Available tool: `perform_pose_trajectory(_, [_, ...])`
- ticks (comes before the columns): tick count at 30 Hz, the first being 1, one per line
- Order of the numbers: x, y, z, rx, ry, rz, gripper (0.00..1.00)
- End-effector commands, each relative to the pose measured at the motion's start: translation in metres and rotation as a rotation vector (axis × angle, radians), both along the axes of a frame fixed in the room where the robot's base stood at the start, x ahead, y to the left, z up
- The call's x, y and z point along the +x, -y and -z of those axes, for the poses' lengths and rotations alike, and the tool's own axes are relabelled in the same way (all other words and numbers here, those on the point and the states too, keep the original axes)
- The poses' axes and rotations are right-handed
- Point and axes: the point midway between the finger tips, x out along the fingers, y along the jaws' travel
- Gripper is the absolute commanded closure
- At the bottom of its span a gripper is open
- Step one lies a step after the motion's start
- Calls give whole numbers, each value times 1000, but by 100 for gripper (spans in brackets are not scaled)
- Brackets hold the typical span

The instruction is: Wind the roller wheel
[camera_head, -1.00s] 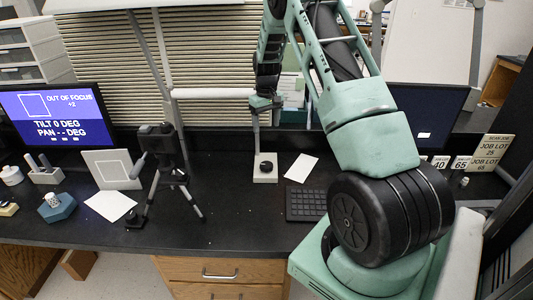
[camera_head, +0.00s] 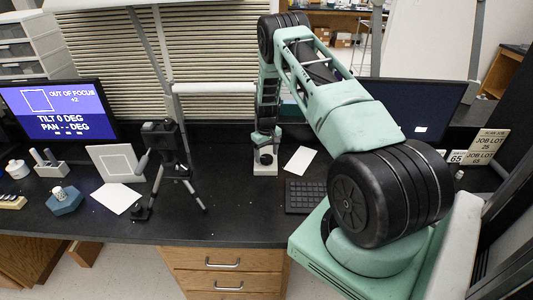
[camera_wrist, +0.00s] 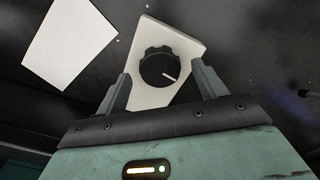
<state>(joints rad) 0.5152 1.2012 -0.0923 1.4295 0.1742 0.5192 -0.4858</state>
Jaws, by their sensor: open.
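A black knob-like wheel (camera_wrist: 160,67) with a scalloped edge and a white index line sits on a pale base plate (camera_wrist: 148,98). My gripper (camera_wrist: 161,69) is open, with one finger on each side of the wheel in the wrist view. The fingers appear apart from the wheel; their exact height over it I cannot tell. In the head view my gripper (camera_head: 265,143) is just above the wheel.
A tripod device (camera_head: 170,150) stands left of the wheel. White paper (camera_head: 300,160) and a keyboard (camera_head: 305,197) lie to its right. A monitor (camera_head: 58,112) at left reads "OUT OF FOCUS +2", "TILT 0 DEG", "PAN -- DEG". Blinds (camera_head: 205,110) stand behind.

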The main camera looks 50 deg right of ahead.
Motion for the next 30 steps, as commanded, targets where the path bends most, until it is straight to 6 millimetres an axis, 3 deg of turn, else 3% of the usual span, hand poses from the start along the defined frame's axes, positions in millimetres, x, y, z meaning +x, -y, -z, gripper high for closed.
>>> perform_pose_trajectory(5, [0,0,11,0,0,0,30])
perform_pose_trajectory(13, [0,0,13,0,1,0,30])
perform_pose_trajectory(14, [0,0,13,0,1,0,32])
perform_pose_trajectory(18, [0,0,13,0,0,0,71])
perform_pose_trajectory(19, [0,0,12,0,0,0,74])
perform_pose_trajectory(30, [0,0,14,0,0,45,74])
